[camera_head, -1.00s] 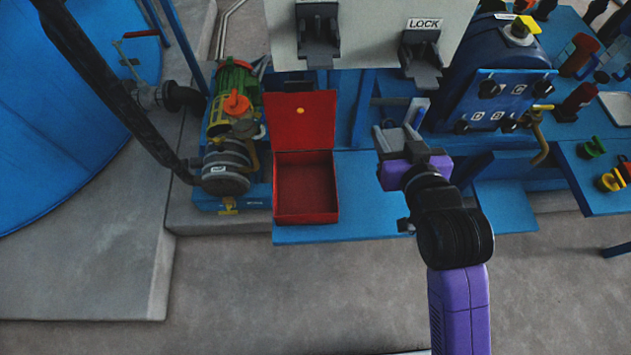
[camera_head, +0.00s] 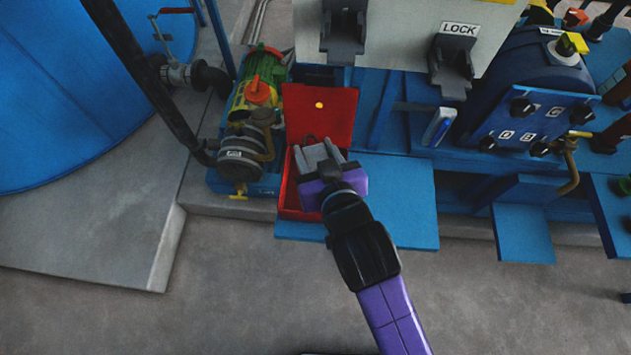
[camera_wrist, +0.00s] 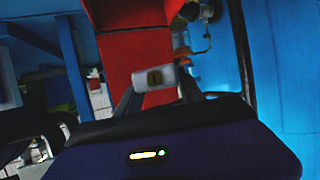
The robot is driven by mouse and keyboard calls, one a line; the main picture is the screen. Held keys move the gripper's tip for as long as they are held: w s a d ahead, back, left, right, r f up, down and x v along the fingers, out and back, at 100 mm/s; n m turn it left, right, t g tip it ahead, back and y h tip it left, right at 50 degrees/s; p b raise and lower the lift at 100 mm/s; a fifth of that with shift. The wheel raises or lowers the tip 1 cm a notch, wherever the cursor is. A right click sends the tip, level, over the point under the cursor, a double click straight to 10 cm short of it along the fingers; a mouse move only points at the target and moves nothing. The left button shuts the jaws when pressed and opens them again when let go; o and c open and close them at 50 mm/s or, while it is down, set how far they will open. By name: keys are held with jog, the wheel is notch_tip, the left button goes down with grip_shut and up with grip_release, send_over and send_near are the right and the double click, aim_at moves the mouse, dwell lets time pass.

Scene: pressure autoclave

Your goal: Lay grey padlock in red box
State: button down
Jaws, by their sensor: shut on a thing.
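The red box (camera_head: 288,200) stands with its lid (camera_head: 320,112) open on a blue shelf. My gripper (camera_head: 318,152) is over the box and hides most of its inside. In the wrist view my gripper (camera_wrist: 158,90) is shut on the grey padlock (camera_wrist: 154,78), a small pale body with a darker patch in its middle. The red box (camera_wrist: 138,52) shows just beyond the padlock there. In the head view the fingers largely hide the padlock. I cannot tell exactly how high it is above the box floor.
A green and grey pump (camera_head: 243,152) stands close left of the box. The blue shelf (camera_head: 405,200) is clear to the right of the box. A panel with a LOCK label (camera_head: 459,29) and dark holders is behind. The blue autoclave (camera_head: 525,85) is at right.

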notch_tip(320, 180, down, 12)
jog(key=shift+f+b, duration=0.25)
jog(key=shift+b, duration=1)
jog(key=shift+s+d+f+b, duration=0.15)
jog(key=shift+f+b, duration=0.25)
jog(key=shift+f, duration=0.4)
jog(key=c, duration=0.7)
grip_release()
jog(key=shift+f, duration=0.2)
jog(key=shift+r, duration=0.2)
jog(key=p+v, duration=0.1)
jog(key=v, duration=0.5)
jog(key=r+p+v, duration=0.1)
jog(key=v, duration=0.5)
jog(key=shift+r, duration=0.25)
